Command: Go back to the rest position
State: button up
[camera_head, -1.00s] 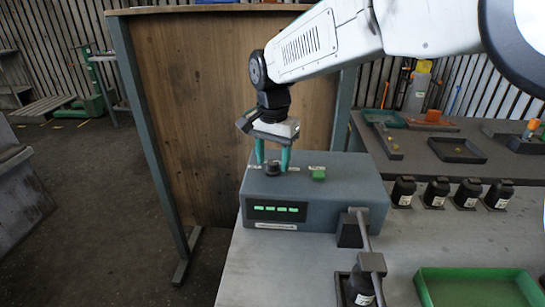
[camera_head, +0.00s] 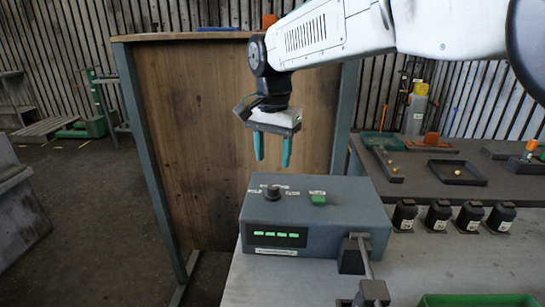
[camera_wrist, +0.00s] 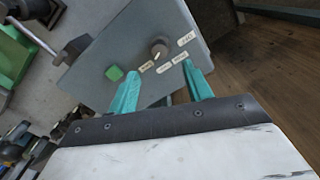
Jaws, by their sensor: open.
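My gripper (camera_head: 272,160) is open and empty, with two teal fingers pointing down. It hangs above a grey control box (camera_head: 315,222), clear of it. The box has a dark knob (camera_head: 273,192), a green button (camera_head: 318,198) and a lit green display (camera_head: 277,235) on its front. In the wrist view my gripper (camera_wrist: 160,90) shows its fingers apart over the box (camera_wrist: 140,40), with the knob (camera_wrist: 158,49) beyond the gap and the green button (camera_wrist: 115,73) to the left.
Several black bottles (camera_head: 438,215) stand in a row on the bench right of the box. A green tray (camera_head: 480,300) lies at the front right. A wooden panel (camera_head: 210,130) stands behind the box. A dark tray (camera_head: 457,172) sits farther back. Open floor lies at left.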

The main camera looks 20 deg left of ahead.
jog(key=shift+n, duration=0.3)
jog(key=s+d+f+n, duration=0.2)
jog(key=f, duration=0.1)
jog(key=shift+g+h, duration=0.3)
jog(key=d, duration=0.1)
jog(key=s+d+n, duration=0.1)
jog(key=d, duration=0.1)
jog(key=s+d+r+n, duration=0.1)
jog(key=s+d, duration=0.3)
jog(key=d, duration=0.7)
jog(key=s+d+r+n, duration=0.1)
jog(key=s+d, duration=0.3)
jog(key=d, duration=0.6)
jog(key=s+d+f+m+t, duration=0.1)
jog(key=s+d+m+t, duration=0.1)
jog(key=s+d, duration=1.3)
jog(key=d+m, duration=0.1)
jog(key=d, duration=0.3)
jog(key=shift+s+f+m, duration=0.2)
jog(key=shift+s+m, duration=0.1)
